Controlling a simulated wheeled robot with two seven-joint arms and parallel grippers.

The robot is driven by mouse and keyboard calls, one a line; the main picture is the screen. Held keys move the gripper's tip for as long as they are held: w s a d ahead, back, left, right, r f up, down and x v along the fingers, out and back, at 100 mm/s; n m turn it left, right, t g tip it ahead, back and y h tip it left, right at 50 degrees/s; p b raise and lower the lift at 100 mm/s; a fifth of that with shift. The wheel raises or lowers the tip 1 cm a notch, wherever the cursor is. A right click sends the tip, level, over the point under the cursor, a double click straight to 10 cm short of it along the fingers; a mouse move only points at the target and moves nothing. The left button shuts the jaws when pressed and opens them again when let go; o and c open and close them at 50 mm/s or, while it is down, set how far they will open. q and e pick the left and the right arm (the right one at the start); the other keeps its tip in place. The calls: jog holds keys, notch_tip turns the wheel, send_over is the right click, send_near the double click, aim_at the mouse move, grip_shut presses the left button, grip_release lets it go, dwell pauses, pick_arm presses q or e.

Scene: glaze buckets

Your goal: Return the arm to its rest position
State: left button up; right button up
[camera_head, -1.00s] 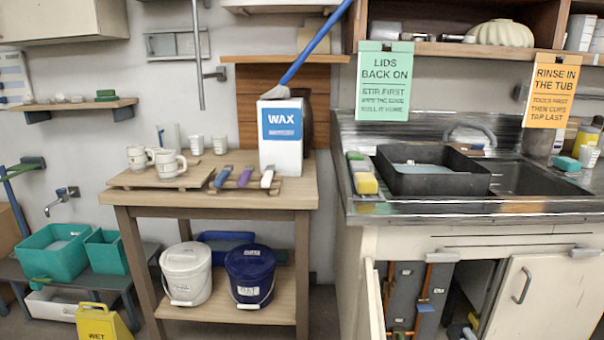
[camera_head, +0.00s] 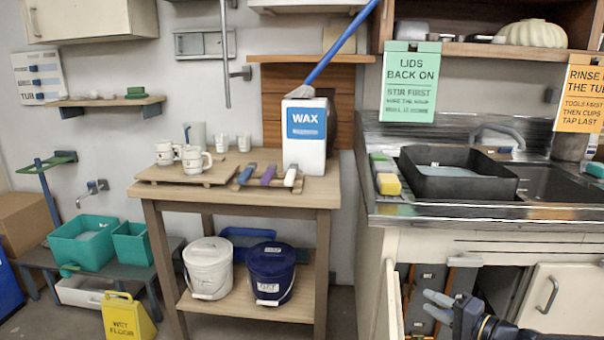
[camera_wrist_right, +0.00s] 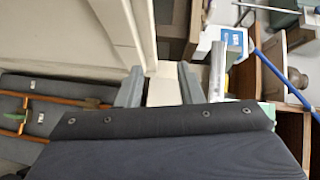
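My right gripper (camera_head: 432,306) is at the lower right of the head view, in front of the open cupboard under the sink. Its two grey fingers are apart with nothing visible between them. In the right wrist view the fingertips (camera_wrist_right: 158,84) also stand apart, with a pale surface behind the gap. Part of my right arm shows beside it at the bottom edge. My left gripper is not in view.
A wooden table (camera_head: 325,192) holds mugs, brushes and a WAX box (camera_head: 306,150). A lidded white bucket (camera_head: 208,270) and a lidded blue bucket (camera_head: 271,274) stand on its lower shelf. The cupboard door (camera_head: 391,305) is open near my gripper. A yellow floor sign (camera_head: 128,318) stands left.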

jog(key=s+a+r+n+g, duration=0.5)
jog(key=s+a+r+g, duration=0.15)
jog(key=s+a, duration=0.65)
jog(key=s+n+g+h, duration=0.2)
jog(key=s+h, duration=0.1)
jog(key=s, duration=1)
jog(key=s+d+f+t+h, duration=0.1)
jog(key=s+f+h, duration=0.2)
jog(key=s, duration=0.5)
notch_tip(320, 180, down, 10)
jog(key=f+b, duration=0.1)
jog(key=b, duration=0.9)
notch_tip(320, 180, up, 29)
jog(key=p, duration=2.8)
jog(key=shift+s+d+h, duration=0.2)
jog(key=shift+d+h, duration=0.1)
jog(key=shift+d, duration=0.1)
jog(key=shift+f, duration=0.1)
jog(key=shift+o, duration=0.3)
